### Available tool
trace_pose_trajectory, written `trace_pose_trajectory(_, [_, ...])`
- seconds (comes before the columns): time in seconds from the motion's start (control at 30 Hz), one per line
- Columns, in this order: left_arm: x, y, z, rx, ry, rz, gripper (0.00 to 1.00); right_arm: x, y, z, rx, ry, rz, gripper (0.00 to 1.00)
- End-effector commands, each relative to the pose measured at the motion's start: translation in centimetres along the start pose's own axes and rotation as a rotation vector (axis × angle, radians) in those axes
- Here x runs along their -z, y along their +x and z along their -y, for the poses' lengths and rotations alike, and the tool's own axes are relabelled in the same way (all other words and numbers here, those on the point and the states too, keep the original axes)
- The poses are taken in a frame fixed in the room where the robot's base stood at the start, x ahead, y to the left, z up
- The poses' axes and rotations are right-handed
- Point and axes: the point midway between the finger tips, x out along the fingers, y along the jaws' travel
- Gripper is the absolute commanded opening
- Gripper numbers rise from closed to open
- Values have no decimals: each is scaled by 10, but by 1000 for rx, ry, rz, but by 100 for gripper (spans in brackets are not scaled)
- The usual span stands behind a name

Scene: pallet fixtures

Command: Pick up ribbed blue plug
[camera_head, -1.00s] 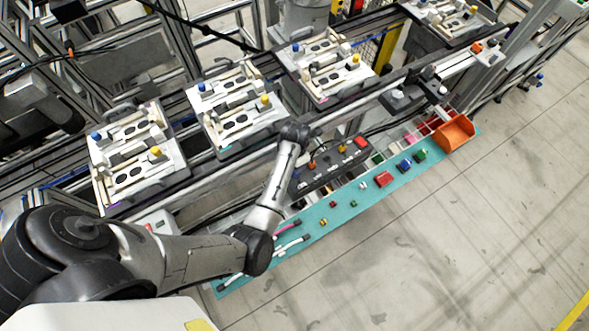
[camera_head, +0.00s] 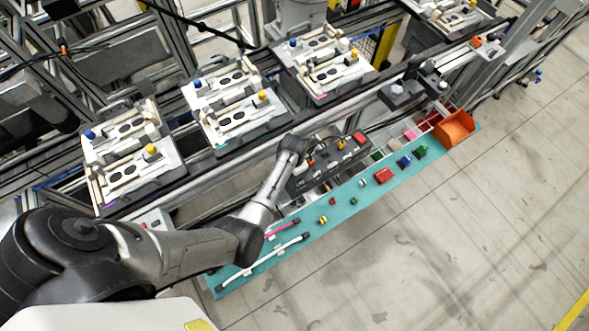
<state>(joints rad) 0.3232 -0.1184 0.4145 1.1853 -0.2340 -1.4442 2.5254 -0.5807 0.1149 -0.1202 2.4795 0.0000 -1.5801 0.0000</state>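A small blue piece (camera_head: 404,161) lies on the teal mat (camera_head: 342,206) at the right, between a red block and a green piece. It is too small to tell whether it is ribbed. Blue knobs also stand on the pallet fixtures, one on the left pallet (camera_head: 89,134) and one on the middle pallet (camera_head: 200,86). My one visible arm comes in from the lower left. Its wrist end, with the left gripper (camera_head: 297,146), is over the rail's front edge beside the dark control box, well left of the blue piece. The fingers cannot be made out. My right gripper is out of view.
A dark control box (camera_head: 327,165) with coloured buttons stands behind the mat. The mat also holds a red block (camera_head: 384,176), an orange bin (camera_head: 454,128), a white tube (camera_head: 265,262) and several small parts. Open floor lies in front.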

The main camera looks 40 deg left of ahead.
Motion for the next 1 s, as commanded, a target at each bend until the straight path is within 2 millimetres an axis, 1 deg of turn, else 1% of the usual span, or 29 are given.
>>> trace_pose_trajectory(0.17, [0,0,0,0,0,0,49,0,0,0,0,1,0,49])
trace_pose_trajectory(0.6, [0,0,0,0,1,0,8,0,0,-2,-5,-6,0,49])
trace_pose_trajectory(0.7, [0,0,0,0,1,0,0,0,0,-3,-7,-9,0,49])
trace_pose_trajectory(1.0, [0,0,0,0,1,0,0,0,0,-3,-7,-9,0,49])
